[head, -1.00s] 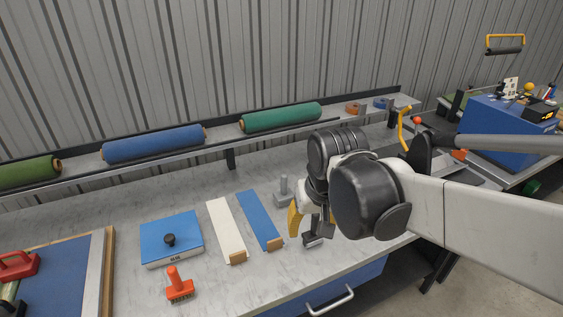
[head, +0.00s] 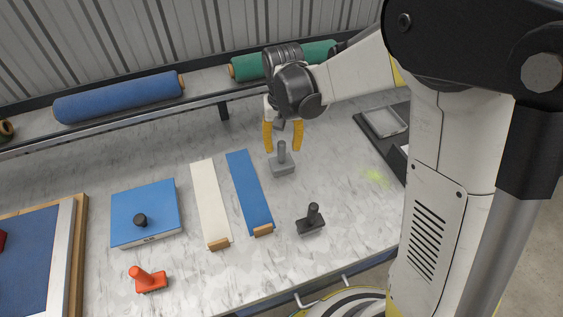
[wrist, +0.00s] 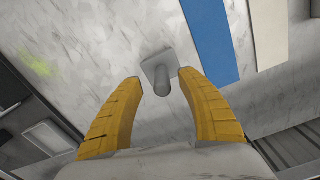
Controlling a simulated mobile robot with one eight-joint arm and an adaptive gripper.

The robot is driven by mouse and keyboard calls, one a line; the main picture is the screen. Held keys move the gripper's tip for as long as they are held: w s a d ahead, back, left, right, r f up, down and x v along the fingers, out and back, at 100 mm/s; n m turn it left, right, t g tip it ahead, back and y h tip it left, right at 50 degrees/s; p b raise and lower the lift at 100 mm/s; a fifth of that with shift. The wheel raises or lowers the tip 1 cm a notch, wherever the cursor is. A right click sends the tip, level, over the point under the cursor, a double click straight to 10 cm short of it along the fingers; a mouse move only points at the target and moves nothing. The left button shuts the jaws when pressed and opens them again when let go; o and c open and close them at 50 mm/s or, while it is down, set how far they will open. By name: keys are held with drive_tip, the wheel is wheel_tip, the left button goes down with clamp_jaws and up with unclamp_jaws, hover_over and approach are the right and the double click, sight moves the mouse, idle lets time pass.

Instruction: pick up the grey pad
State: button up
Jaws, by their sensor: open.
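The grey pad (head: 283,167) lies flat on the marbled bench with its round post handle pointing up. It also shows in the wrist view (wrist: 156,62), near the middle. My gripper (head: 284,149) is open, with its yellow fingers pointing down over the pad. In the wrist view the two fingertips (wrist: 159,79) stand on either side of the handle, with a gap on both sides. Nothing is held. I cannot tell from these views exactly how high the fingertips are above the plate.
A dark pad (head: 312,219) stands nearer the front edge. A blue strip (head: 250,192) and a white strip (head: 210,203) lie to the left. A blue box (head: 147,212) and an orange stamp-like tool (head: 149,280) are farther left. A grey tray (head: 385,122) lies right.

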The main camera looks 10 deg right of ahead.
sight(281, 155)
drive_tip(key=f, duration=0.1)
drive_tip(key=f+b, duration=0.1)
drive_tip(key=f, duration=0.1)
drive_tip(key=f+b, duration=0.1)
drive_tip(key=f, duration=0.1)
drive_tip(key=shift+w+a+f, duration=0.1)
drive_tip(key=shift+w+a, duration=0.05)
drive_tip(key=shift+w, duration=0.1)
clamp_jaws()
